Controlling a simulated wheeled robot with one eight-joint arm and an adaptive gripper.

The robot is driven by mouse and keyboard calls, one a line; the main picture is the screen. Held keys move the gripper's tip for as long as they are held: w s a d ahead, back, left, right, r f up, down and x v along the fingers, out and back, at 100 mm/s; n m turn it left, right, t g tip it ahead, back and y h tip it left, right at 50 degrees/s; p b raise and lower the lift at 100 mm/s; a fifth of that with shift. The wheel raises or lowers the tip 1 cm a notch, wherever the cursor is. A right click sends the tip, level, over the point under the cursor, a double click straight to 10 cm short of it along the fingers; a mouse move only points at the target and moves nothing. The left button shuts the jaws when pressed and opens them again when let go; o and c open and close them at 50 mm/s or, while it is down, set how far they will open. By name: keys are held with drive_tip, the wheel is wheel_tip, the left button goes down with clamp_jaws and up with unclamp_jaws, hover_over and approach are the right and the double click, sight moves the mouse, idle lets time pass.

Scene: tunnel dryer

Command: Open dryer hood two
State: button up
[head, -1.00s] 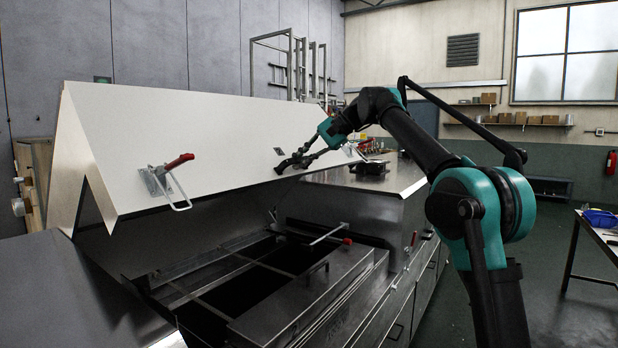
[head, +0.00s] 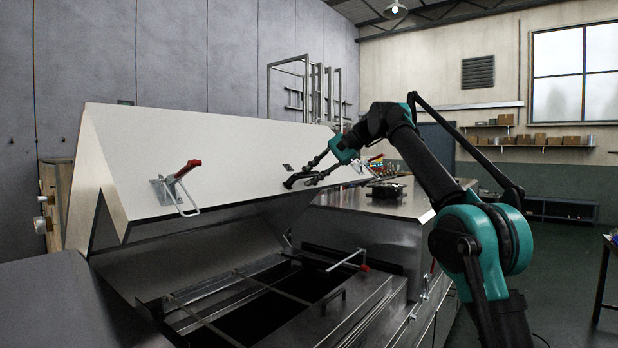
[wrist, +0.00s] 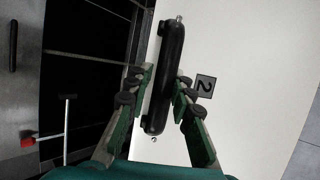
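Dryer hood two is a white, angled lid (head: 240,150). It stands raised, with a dark gap beneath its front edge and the chamber visible. A small "2" plate (wrist: 205,86) marks it in the wrist view. My gripper (head: 303,180) is at the hood's black bar handle (wrist: 164,75). In the wrist view my green-padded fingers (wrist: 162,88) lie on both sides of the handle, close against it, and look shut on it. A latch with a red grip (head: 177,187) hangs on the hood's front face and is not hooked to the body below.
The open chamber (head: 240,310) shows dark openings and crossbars below the hood. The neighbouring metal housing (head: 375,205) stands to the right. Shelves with boxes (head: 530,141) are far back.

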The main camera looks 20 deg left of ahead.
drive_tip(key=shift+o, duration=0.7)
drive_tip(key=shift+s+a, duration=0.1)
drive_tip(key=v, duration=0.4)
drive_tip(key=shift+d+r, duration=0.2)
drive_tip(key=shift+d, duration=0.15)
drive_tip(key=shift+w+d+r, duration=0.25)
drive_tip(key=shift+d+r, duration=0.1)
drive_tip(key=shift+r, duration=0.1)
drive_tip(key=shift+d+r, duration=0.3)
drive_tip(key=shift+d, duration=0.3)
drive_tip(key=shift+d, duration=0.1)
